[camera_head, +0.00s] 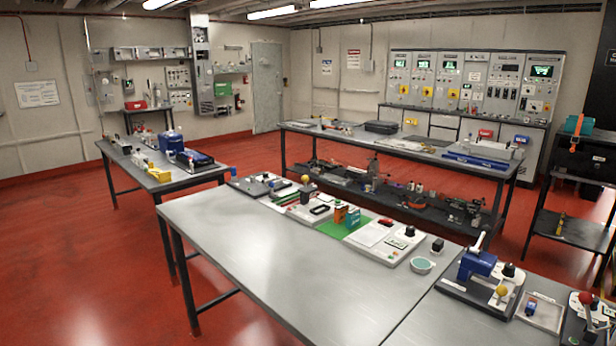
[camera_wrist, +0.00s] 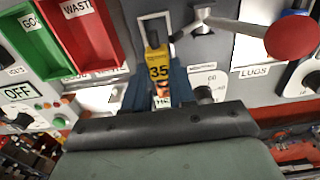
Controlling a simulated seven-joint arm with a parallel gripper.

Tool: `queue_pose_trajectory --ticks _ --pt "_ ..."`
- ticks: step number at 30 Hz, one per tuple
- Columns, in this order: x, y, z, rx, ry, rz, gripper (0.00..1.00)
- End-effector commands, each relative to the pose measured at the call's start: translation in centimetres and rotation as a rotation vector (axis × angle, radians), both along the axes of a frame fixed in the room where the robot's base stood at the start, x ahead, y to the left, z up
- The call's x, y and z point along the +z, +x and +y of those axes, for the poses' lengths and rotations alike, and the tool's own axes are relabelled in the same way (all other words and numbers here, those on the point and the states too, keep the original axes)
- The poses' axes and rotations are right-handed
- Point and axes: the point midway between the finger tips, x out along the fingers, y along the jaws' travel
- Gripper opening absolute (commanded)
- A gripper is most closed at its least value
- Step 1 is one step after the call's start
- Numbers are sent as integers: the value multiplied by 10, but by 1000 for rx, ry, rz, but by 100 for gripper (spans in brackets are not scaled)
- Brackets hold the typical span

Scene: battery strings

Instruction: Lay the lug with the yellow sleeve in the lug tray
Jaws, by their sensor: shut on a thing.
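My gripper (camera_wrist: 157,84) shows in the wrist view, with its two blue fingers on either side of a yellow piece marked 35. This piece is the lug's yellow sleeve (camera_wrist: 159,71), and a dark part stands out beyond it at the top. The fingers are shut on it. The lug's metal end cannot be made out. A white tray (camera_wrist: 262,12) shows at the upper right of the wrist view, above a LUGS label, partly covered by a lever. It lies to the right of my gripper, apart from the held lug. My gripper does not show in the head view.
A lever with a red ball knob (camera_wrist: 291,37) reaches across near the white tray. A green bin (camera_wrist: 34,46) and a red bin (camera_wrist: 84,36) marked WASTE are at the left. In the head view, the steel bench (camera_head: 240,250) has clear room at its left.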

Motion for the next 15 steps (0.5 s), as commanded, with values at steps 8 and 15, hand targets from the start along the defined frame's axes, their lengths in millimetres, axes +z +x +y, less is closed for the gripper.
queue_pose_trajectory --ticks 8,15 --pt "10 2 -10 -23 -1 -1 0" --pt "61 20 17 -174 -3 -3 0"
